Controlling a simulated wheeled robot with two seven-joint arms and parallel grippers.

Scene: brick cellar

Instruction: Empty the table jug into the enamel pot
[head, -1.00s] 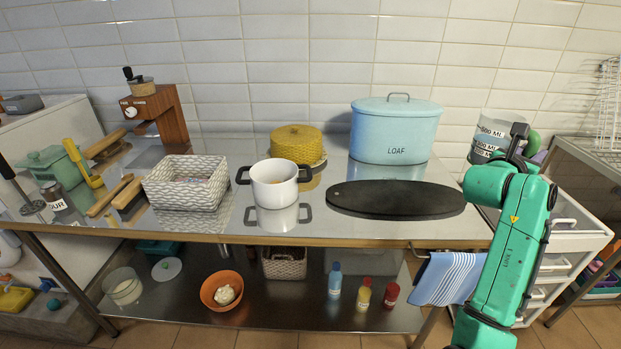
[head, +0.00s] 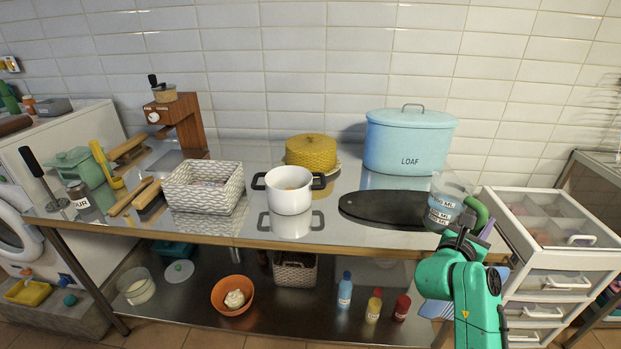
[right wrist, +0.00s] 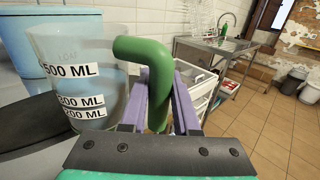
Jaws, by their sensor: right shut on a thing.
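The enamel pot (head: 289,199) is white with dark handles and stands upright on the steel table (head: 240,233), left of the black board. The table jug (head: 449,201) is clear, with white volume labels and a green handle. In the right wrist view the jug (right wrist: 75,70) fills the left side, and its handle (right wrist: 152,70) runs between the purple fingers. My right gripper (right wrist: 158,105) is shut on that handle. It holds the jug roughly upright at the table's right end, well right of the pot. My left gripper is not in view.
A black oval board (head: 385,208) lies between the pot and the jug. A blue LOAF bin (head: 408,142) and a yellow woven-looking container (head: 311,152) stand behind. A white basket (head: 203,187) is left of the pot. A white drawer unit (head: 550,230) stands to the right.

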